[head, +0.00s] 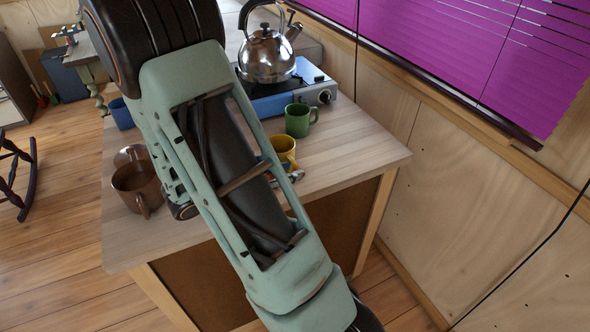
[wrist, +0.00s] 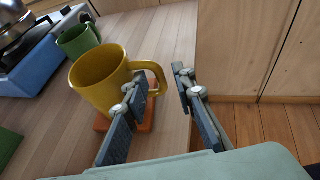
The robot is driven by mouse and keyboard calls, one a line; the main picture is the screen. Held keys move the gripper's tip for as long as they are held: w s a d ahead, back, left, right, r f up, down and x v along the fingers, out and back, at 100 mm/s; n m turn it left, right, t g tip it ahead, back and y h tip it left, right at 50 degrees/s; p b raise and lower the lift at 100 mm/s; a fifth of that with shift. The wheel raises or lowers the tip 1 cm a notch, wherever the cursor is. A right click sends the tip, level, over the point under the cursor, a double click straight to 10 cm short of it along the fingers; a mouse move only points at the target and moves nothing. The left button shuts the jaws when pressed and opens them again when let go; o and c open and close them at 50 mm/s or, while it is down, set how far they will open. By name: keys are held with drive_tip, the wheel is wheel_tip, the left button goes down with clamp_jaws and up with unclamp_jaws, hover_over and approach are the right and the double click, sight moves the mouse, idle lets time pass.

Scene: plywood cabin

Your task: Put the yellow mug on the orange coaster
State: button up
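The yellow mug (wrist: 98,82) stands upright on the counter side in the wrist view, its handle pointing right toward my gripper. The orange coaster (wrist: 149,119) shows beneath it, with edges out on both sides of the mug's base; the mug appears to rest on it. My gripper (wrist: 160,78) is open, its fingers apart. The left finger overlaps the handle in the picture, and the right finger is clear of it. In the head view the yellow mug (head: 283,146) is partly hidden by my arm, and the coaster cannot be made out.
A green mug (head: 298,119) stands just behind, beside the stove (head: 275,96) with a kettle (head: 267,55). A brown mug (head: 136,186) and a blue mug (head: 121,113) are at left. The counter (head: 360,150) is bare at right, near the wall.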

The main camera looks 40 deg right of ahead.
drive_tip(key=v, duration=0.8)
drive_tip(key=shift+a, duration=0.35)
